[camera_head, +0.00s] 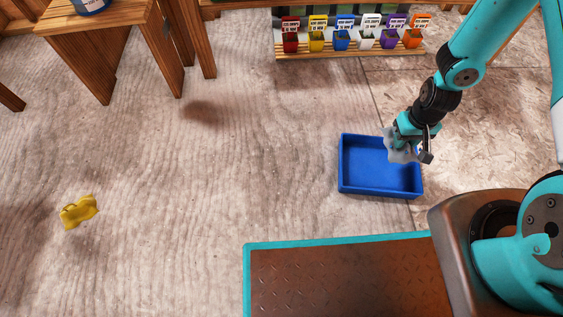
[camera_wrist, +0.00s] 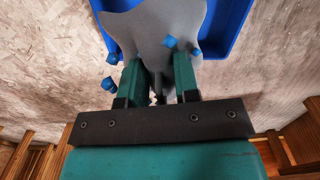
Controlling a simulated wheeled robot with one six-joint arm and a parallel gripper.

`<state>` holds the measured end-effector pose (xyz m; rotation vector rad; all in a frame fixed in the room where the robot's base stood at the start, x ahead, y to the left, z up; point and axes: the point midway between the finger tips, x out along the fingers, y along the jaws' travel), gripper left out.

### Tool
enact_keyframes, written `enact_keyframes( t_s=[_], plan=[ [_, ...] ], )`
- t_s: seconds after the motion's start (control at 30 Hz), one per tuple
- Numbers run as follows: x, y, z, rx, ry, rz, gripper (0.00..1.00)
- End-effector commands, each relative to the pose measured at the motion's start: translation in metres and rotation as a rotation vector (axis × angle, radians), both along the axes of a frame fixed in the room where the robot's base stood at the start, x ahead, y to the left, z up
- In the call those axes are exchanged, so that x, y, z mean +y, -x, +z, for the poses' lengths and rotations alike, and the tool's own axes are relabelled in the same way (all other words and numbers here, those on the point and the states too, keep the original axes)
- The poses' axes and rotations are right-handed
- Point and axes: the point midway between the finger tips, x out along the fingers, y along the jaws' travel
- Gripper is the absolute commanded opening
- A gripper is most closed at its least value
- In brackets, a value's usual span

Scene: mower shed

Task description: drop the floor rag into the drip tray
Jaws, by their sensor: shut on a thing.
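A grey rag (camera_head: 400,154) hangs crumpled from my gripper (camera_head: 406,143) in the head view. In the wrist view, the grey rag (camera_wrist: 158,28) is pinched between the two fingers of my gripper (camera_wrist: 158,62) and spreads out beyond them. The blue drip tray (camera_head: 352,168) lies on the floor, and the rag shows over its back right part. The tray (camera_wrist: 236,20) is also behind the rag in the wrist view. The tray's visible inside is empty; the part behind the rag is hidden. The rag's exact height above the tray cannot be told.
A yellow crumpled cloth-like thing (camera_head: 78,211) lies on the floor far left. Several small coloured bins (camera_head: 342,40) stand in a row on a slatted shelf at the back. A wooden bench (camera_head: 98,35) stands at the upper left.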

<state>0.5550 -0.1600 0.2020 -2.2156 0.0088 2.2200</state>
Motion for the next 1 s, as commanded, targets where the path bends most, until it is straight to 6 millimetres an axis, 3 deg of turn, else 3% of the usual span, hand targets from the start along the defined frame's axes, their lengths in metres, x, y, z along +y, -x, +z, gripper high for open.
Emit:
enact_keyframes(
  t_s=[0.17, 0.6, 0.97, 1.0],
  plan=[
    [0.0, 0.0, -0.01, 0.0, 0.0, 0.0, 0.07],
    [0.0, 0.0, -0.059, 0.0, 0.0, 0.0, 0.07],
    [0.0, 0.0, -0.06, 0.0, 0.0, 0.0, 0.07],
    [0.0, 0.0, -0.06, 0.0, 0.0, 0.0, 0.38]
  ],
)
